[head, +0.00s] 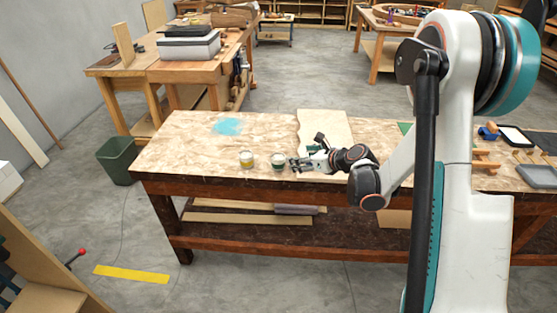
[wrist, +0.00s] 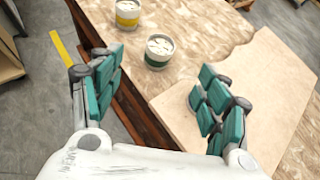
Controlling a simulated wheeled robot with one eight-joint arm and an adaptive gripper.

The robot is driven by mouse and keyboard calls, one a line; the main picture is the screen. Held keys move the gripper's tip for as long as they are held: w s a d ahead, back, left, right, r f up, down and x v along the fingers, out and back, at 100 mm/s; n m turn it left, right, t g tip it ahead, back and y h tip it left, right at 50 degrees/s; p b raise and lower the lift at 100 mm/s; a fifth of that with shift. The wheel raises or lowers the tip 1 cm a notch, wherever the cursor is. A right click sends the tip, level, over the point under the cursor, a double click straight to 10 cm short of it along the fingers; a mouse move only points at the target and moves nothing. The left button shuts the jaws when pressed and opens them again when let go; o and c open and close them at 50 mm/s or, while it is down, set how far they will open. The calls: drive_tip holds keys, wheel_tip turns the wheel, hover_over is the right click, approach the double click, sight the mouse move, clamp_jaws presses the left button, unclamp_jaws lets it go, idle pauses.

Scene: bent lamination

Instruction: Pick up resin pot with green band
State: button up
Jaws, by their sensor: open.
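The resin pot with the green band (head: 277,161) stands upright on the workbench, near its front edge. In the wrist view the green-banded pot (wrist: 158,52) shows pale contents and a dark green band, ahead of and between my finger pads. A similar pot with a yellow band (head: 246,158) stands to its left; it also shows in the wrist view (wrist: 127,15). My gripper (head: 296,164) is open, with teal pads apart (wrist: 155,92) and nothing between them. It is just right of the green-banded pot; I cannot tell whether they touch in the head view.
The workbench (head: 180,150) has a blue stain (head: 228,126) at the left. A pale wavy-edged board (head: 320,122) lies behind and beneath my gripper. A grey tray (head: 540,176) and small wooden pieces lie at the right. The bench left of the pots is clear.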

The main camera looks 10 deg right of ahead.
drive_tip(key=b, duration=0.2)
approach(280, 158)
drive_tip(key=x, duration=0.4)
drive_tip(key=shift+w+a+r, duration=0.1)
drive_tip(key=shift+w+a, duration=0.05)
drive_tip(key=shift+w, duration=0.1)
drive_tip(key=b+x, duration=0.2)
drive_tip(key=x, duration=0.3)
drive_tip(key=c, duration=1.2)
